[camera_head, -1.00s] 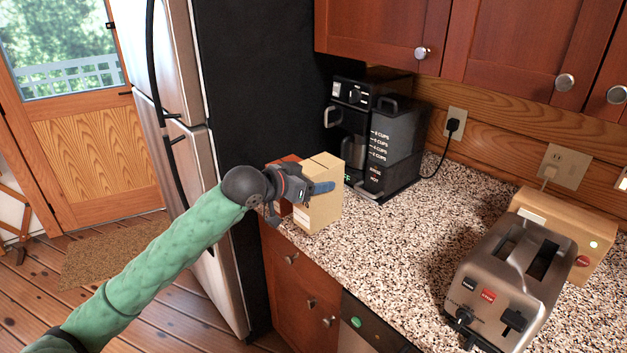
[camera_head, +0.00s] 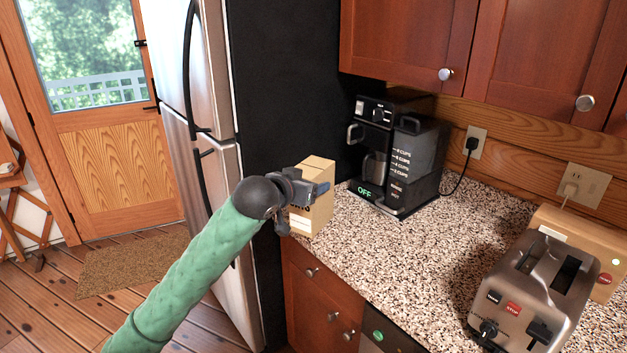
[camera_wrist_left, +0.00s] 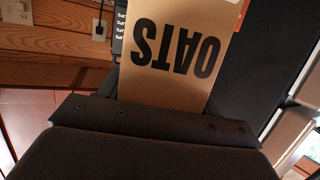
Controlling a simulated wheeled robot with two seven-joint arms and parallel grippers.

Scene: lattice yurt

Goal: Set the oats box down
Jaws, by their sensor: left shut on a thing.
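The oats box (camera_head: 320,212) is a tan carton at the far left end of the speckled counter (camera_head: 400,260), left of the coffee maker. My left gripper (camera_head: 318,190) is shut on it from the left-front side. The box looks upright, with its base at or just above the counter near the front edge; I cannot tell whether it touches. In the left wrist view the box (camera_wrist_left: 170,85) fills the space beyond the gripper, with "OATS" upside down. My right gripper is not in view.
A black coffee maker (camera_head: 395,150) stands just right of the box. A toaster (camera_head: 535,290) stands at the right. The dark side of the fridge (camera_head: 285,90) rises close on the left. The counter between coffee maker and toaster is clear.

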